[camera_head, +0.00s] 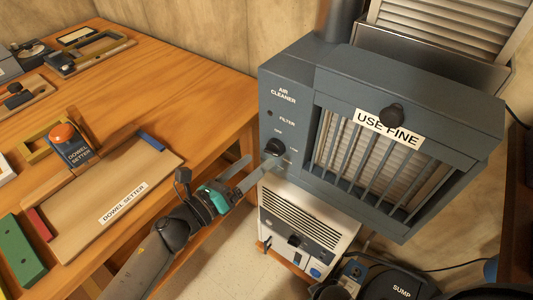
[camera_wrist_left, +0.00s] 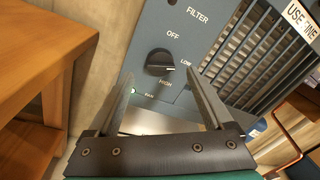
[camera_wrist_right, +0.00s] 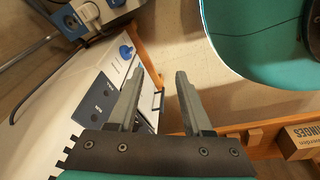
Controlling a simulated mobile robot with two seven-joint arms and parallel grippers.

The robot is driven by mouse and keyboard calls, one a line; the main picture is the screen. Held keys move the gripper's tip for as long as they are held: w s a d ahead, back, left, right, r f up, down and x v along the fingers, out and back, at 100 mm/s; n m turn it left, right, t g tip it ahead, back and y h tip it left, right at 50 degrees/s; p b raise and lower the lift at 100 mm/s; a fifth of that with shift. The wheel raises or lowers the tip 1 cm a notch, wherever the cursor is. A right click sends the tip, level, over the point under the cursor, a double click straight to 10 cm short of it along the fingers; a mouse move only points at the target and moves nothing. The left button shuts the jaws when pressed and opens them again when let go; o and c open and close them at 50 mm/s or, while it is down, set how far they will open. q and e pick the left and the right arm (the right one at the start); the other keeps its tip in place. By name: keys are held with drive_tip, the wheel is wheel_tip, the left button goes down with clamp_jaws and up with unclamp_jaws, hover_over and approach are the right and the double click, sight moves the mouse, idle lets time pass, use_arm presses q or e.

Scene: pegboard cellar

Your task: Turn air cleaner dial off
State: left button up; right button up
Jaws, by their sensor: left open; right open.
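The air cleaner (camera_head: 283,75) is a dark blue-grey box with a barred front and a "USE FINE" label. Its black dial (camera_head: 274,148) is on the left panel, with a mark for OFF above it. In the left wrist view the dial (camera_wrist_left: 160,62) shows OFF above, LOW at right, HIGH below and a lit green lamp at lower left. My left gripper (camera_head: 260,163) is open just in front of the panel, fingers either side of the dial's line of sight, apart from it. My right gripper (camera_wrist_right: 160,85) is open and empty in its own wrist view.
A wooden bench (camera_head: 190,75) with a dowel setter board (camera_head: 95,215) stands at left. A white vented unit (camera_head: 300,228) is below the air cleaner. A black sump unit (camera_head: 400,287) lies at lower right. Bare floor shows between bench and white unit.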

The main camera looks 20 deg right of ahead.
sight(269, 152)
use_arm(q)
drive_tip(key=x, duration=0.5)
drive_tip(key=shift+b, duration=0.35)
drive_tip(key=c, duration=1.3)
